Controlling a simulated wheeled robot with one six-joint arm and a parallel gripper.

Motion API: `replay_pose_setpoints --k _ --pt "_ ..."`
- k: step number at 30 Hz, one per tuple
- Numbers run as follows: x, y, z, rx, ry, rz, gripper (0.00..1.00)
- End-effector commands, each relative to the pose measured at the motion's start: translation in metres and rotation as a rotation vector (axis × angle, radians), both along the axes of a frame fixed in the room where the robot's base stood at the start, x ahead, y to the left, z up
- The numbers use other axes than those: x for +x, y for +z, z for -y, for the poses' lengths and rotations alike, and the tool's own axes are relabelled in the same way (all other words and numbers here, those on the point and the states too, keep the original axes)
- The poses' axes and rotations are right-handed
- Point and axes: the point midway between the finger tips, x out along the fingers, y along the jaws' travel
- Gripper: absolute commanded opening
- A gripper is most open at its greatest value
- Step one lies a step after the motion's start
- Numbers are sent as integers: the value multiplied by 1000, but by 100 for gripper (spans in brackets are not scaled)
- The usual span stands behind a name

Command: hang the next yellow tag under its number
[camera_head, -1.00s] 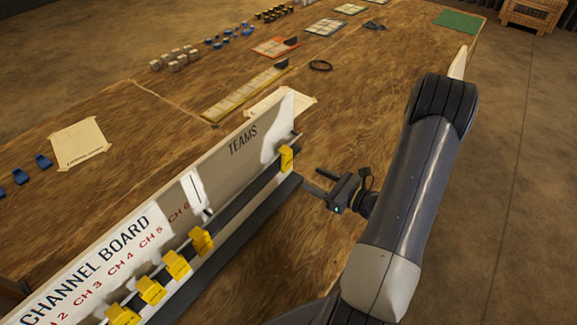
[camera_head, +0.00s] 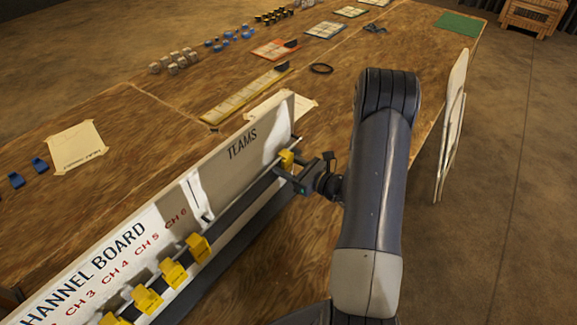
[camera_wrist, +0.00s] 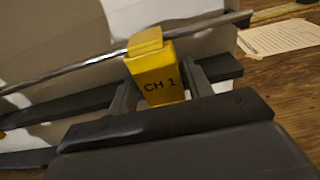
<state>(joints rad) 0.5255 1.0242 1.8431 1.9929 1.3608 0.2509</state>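The white board (camera_head: 222,170) reads "CHANNEL BOARD" on its left part and "TEAMS" on its right part. A yellow tag (camera_head: 287,158) hangs on the metal rod at the TEAMS end. In the wrist view this tag (camera_wrist: 157,84) reads "CH 1" and its top loops over the rod (camera_wrist: 75,70). My gripper (camera_head: 290,170) is at this tag, with one finger on each side and a small gap showing, so it looks open around it. Several other yellow tags (camera_head: 198,248) hang in a row below the red channel numbers, the nearest to TEAMS below CH 6.
A dark ledge (camera_head: 235,225) runs along the board's foot. A paper sheet (camera_head: 283,106) lies behind the board's right end, also in the wrist view (camera_wrist: 278,38). Blue clips (camera_head: 40,164), grey blocks (camera_head: 172,62) and cards lie farther back. Bare wood lies right of the board.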

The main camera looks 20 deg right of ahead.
Motion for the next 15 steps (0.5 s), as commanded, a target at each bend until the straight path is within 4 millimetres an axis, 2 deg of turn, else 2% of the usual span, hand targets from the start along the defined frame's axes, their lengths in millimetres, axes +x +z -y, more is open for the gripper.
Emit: replay_pose_setpoints --k 1,10,15 --pt "0 0 0 0 0 0 44" --pt "0 0 0 0 0 0 20" --pt "0 2 0 0 0 0 19"
